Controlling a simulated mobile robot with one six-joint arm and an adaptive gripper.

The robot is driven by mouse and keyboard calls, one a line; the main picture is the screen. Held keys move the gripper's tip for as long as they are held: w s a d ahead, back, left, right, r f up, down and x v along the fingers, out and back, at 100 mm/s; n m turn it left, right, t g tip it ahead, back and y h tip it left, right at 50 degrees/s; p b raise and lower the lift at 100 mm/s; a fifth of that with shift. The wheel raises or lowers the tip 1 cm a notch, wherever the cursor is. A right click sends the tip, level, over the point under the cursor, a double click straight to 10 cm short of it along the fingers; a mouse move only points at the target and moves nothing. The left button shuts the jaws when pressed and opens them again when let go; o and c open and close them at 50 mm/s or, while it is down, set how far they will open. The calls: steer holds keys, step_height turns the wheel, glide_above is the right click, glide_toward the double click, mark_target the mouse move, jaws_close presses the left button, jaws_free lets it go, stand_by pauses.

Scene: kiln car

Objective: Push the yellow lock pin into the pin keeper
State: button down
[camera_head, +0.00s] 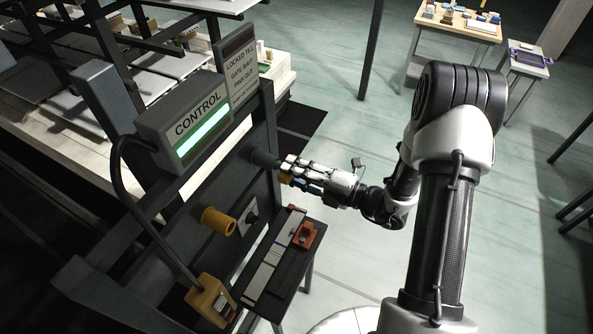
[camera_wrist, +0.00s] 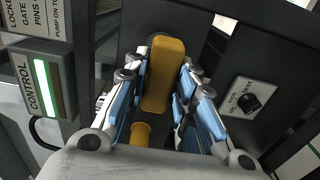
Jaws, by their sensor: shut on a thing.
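The yellow lock pin (camera_wrist: 163,78) stands between the blue pads of my gripper (camera_wrist: 160,85), which is shut on it. In the head view my gripper (camera_head: 290,171) reaches left to the dark panel, with a small bit of yellow pin (camera_head: 285,179) showing at its fingertips. A dark round collar (camera_head: 263,158), apparently the pin keeper, sticks out of the panel at the fingertips. In the wrist view the pin's far end meets the dark panel near this collar, mostly hidden behind the pin. I cannot tell how deep the pin sits.
A yellow cylinder (camera_head: 218,221) sticks out of the panel below, near a rotary switch (camera_head: 247,216). A control box (camera_head: 190,120) with a lit green bar is above left. A narrow shelf (camera_head: 276,262) with an orange-red block (camera_head: 306,236) stands below.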

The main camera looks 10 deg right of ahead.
stand_by(0.3)
steer(key=c, duration=1.2)
jaws_free()
steer(key=shift+c, duration=0.2)
steer(key=shift+o, duration=1.2)
steer(key=shift+s+d, duration=0.1)
steer(key=shift+d, duration=0.1)
steer(key=shift+p+v, duration=0.45)
steer(key=shift+v, duration=1.55)
steer(key=v, duration=1.2)
